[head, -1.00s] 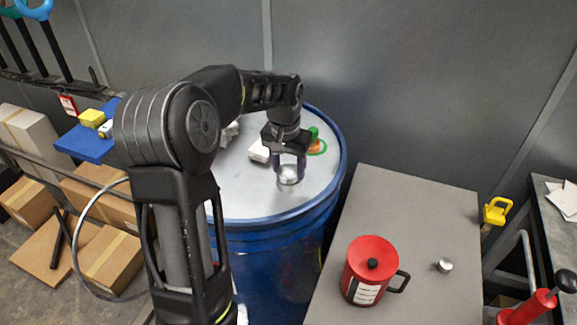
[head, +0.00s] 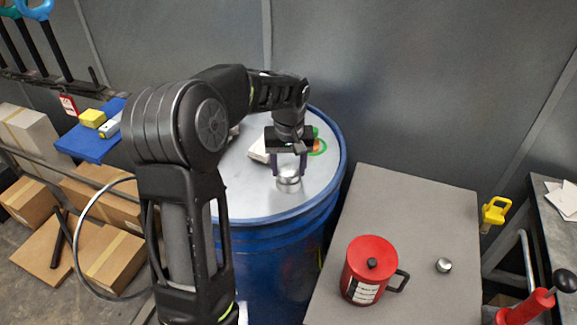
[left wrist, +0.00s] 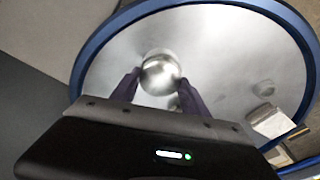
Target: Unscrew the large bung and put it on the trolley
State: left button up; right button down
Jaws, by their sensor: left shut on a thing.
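The large bung (head: 288,179) is a round silver metal cap on the pale top of the blue drum (head: 262,205). My left gripper (head: 288,168) points down at it with its dark fingers on either side, shut on it. In the left wrist view the bung (left wrist: 159,74) sits between the fingertips of my left gripper (left wrist: 158,84). Whether the bung is still in its hole cannot be told. The trolley (head: 415,215) is a grey flat top right of the drum. My right gripper is not in view.
On the trolley stand a red can (head: 369,270) with a black handle and a small silver cap (head: 444,265). The trolley's back half is clear. A white block (head: 258,150) and an orange-green item (head: 318,146) lie on the drum top. Cardboard boxes (head: 105,258) are at left.

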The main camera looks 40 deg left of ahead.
pick_arm(q)
jog(key=shift+d, duration=0.1)
jog(key=n, duration=0.4)
jog(key=shift+n+p, duration=0.3)
jog(key=shift+n+g+p, duration=0.3)
jog(key=shift+n, duration=2)
jog(key=o, duration=0.9)
jog(key=shift+o, duration=0.2)
